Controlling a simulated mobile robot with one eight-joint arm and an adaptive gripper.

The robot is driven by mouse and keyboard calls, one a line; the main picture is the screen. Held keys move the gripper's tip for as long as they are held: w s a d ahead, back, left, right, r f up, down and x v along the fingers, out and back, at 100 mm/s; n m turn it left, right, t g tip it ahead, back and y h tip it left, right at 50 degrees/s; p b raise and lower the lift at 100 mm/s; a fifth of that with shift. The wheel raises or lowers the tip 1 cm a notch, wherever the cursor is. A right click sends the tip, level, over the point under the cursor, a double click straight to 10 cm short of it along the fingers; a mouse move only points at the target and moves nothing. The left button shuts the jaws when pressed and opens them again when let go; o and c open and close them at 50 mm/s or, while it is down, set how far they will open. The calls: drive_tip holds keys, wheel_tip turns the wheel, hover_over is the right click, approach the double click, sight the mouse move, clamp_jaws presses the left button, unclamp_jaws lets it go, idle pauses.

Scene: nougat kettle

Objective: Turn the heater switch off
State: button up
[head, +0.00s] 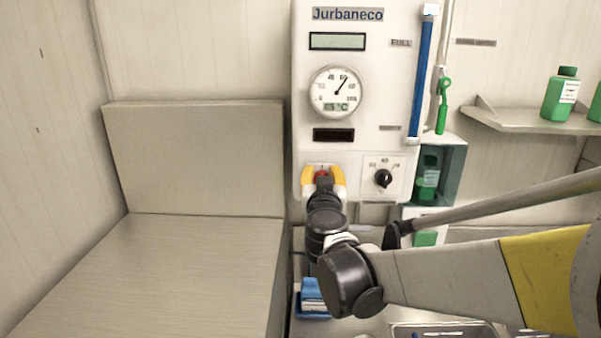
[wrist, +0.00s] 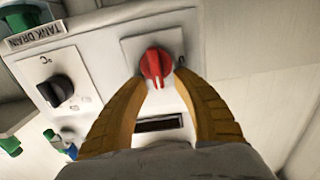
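The heater switch appears to be the red rotary knob (wrist: 154,64) on a light square plate in the wrist view. A pale line shows on its near side; its label is not readable. In the head view a bit of the red knob (head: 321,175) shows at the bottom left of the white Jurbaneco panel (head: 353,150). My gripper (wrist: 162,77) has its yellow fingers spread on either side of the knob. The left fingertip is very close to the knob, and a small gap shows at the right one. Contact is not clear. In the head view my gripper (head: 323,178) faces the panel.
A black temperature knob (head: 383,178) sits right of the switch; it also shows in the wrist view (wrist: 58,91). Above are a round gauge (head: 336,92) and a dark display (head: 333,135). A blue tube (head: 422,80) and green-handled valve (head: 442,105) stand right. A large beige box (head: 195,160) is left.

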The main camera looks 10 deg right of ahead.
sight(312, 182)
drive_tip(key=shift+c, duration=0.5)
clamp_jaws()
drive_tip(key=n, duration=0.1)
drive_tip(key=n+b, duration=0.1)
drive_tip(key=n, duration=0.1)
drive_tip(key=shift+a+f+n, duration=0.15)
drive_tip(key=shift+a+n, duration=0.15)
drive_tip(key=shift+a, duration=0.05)
drive_tip(key=n+b, duration=0.2)
drive_tip(key=n, duration=0.1)
drive_tip(key=shift+w+a+f+n, duration=0.15)
drive_tip(key=shift+a+n, duration=0.15)
drive_tip(key=shift+a, duration=0.05)
drive_tip(key=n+b, duration=0.1)
drive_tip(key=n, duration=0.2)
drive_tip(key=f+n+b, duration=0.1)
drive_tip(key=n, duration=0.3)
drive_tip(key=a+f+n+b, duration=0.1)
drive_tip(key=n, duration=0.2)
drive_tip(key=shift+w+n, duration=0.1)
drive_tip(key=shift+n, duration=0.3)
